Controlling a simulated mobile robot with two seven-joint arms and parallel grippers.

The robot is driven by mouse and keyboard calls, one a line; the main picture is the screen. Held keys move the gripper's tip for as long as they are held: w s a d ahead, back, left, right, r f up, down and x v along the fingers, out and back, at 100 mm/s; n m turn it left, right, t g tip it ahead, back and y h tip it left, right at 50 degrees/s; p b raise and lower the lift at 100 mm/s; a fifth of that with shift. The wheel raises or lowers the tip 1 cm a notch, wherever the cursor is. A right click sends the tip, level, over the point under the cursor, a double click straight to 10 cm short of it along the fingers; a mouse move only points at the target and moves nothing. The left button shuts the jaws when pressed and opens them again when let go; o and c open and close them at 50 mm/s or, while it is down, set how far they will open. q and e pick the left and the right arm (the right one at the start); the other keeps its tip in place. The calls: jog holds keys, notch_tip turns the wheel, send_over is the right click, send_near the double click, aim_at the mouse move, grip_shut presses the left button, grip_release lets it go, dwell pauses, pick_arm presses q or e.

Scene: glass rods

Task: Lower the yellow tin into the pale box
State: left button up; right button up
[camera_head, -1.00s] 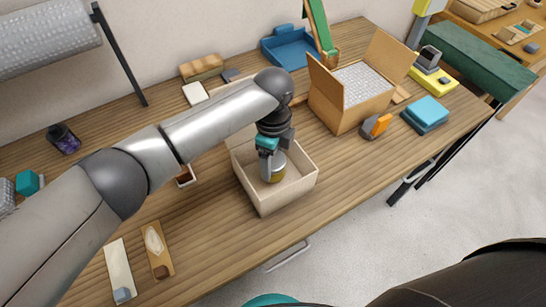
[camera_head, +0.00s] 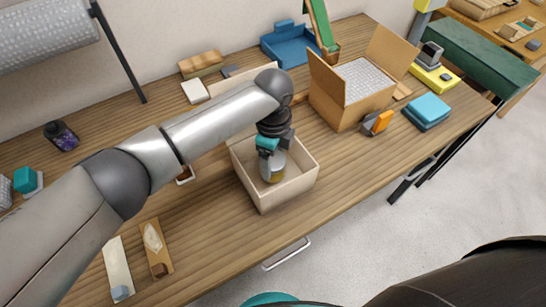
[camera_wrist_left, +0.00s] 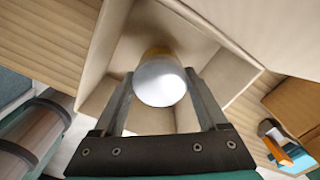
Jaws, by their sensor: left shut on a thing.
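The pale box (camera_head: 268,203) stands open on the wooden table in the middle of the head view. Its walls also surround the gripper in the left wrist view (camera_wrist_left: 225,78). The yellow tin (camera_head: 273,174) is inside the box opening, with a silvery lid; the left wrist view shows that lid (camera_wrist_left: 160,84) and a strip of yellow. My left gripper (camera_head: 271,155) is shut on the tin from above, its fingers on either side. The tin's base is partly hidden, so I cannot tell whether it touches the box floor. My right gripper is not in view.
A cardboard box (camera_head: 338,106) with open flaps stands behind and right of the pale box. An orange and grey object (camera_head: 377,123) and blue stack (camera_head: 427,111) lie further right. The table's front edge is close to the pale box.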

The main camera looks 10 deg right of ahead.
aim_at(273, 160)
pick_arm(q)
jog(key=shift+f+b, duration=0.7)
jog(key=shift+f, duration=0.4)
dwell(0.4)
jog(key=o, duration=1.4)
jog(key=shift+r, duration=0.1)
notch_tip(273, 160, up, 15)
jog(key=p, duration=0.2)
